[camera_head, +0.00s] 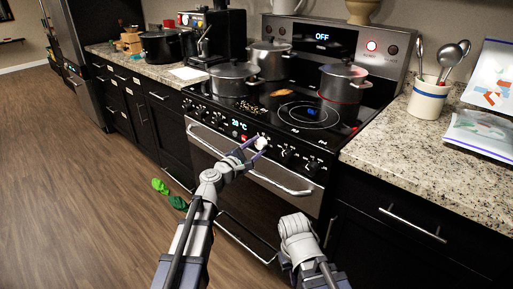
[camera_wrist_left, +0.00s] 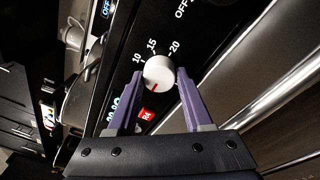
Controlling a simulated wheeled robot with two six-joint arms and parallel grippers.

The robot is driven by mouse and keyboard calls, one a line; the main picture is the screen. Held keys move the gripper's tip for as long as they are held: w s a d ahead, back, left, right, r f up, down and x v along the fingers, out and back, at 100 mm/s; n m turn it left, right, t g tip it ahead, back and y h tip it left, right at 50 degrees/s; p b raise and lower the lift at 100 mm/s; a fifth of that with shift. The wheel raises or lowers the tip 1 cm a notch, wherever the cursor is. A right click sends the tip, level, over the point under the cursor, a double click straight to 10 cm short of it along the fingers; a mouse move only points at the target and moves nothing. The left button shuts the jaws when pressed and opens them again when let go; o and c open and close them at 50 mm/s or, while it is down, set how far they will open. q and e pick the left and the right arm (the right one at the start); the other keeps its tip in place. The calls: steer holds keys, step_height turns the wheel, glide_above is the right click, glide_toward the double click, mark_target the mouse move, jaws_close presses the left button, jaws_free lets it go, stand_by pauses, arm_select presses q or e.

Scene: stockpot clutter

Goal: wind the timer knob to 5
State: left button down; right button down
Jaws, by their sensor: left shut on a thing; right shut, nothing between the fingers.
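The timer knob (camera_head: 261,143) is a round white knob on the oven's front panel. In the left wrist view the knob (camera_wrist_left: 158,70) has a red pointer mark on the side toward my gripper, away from the printed 10, 15 and 20. A 5 is not readable. My left gripper (camera_head: 256,146) is shut on the knob, with its purple fingers on either side of it, also in the left wrist view (camera_wrist_left: 156,82). My right gripper (camera_head: 297,228) is low in front of the oven, apart from it; its fingers are hidden.
Black knobs (camera_head: 289,156) and the oven handle (camera_head: 283,184) are close to my left gripper. Pots (camera_head: 234,80) stand on the cooktop (camera_head: 300,113). A utensil crock (camera_head: 428,99) stands on the right counter. Green items (camera_head: 160,186) lie on the floor. The floor at left is clear.

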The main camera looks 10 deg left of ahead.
arm_select(q)
steer(key=shift+m, duration=0.3)
steer(key=m+b, duration=0.1)
steer(key=m, duration=0.2)
steer(key=shift+f+m, duration=0.1)
steer(key=shift+m, duration=0.2)
steer(key=shift+m+h+b, duration=0.45)
steer(key=shift+m+h, duration=0.05)
steer(key=shift+m, duration=1.9)
steer(key=shift+c, duration=1.6)
jaws_free()
steer(key=shift+a, duration=0.1)
steer(key=v, duration=0.7)
steer(key=shift+s+a+b, duration=0.15)
steer(key=shift+s+b, duration=0.2)
steer(key=shift+s, duration=0.05)
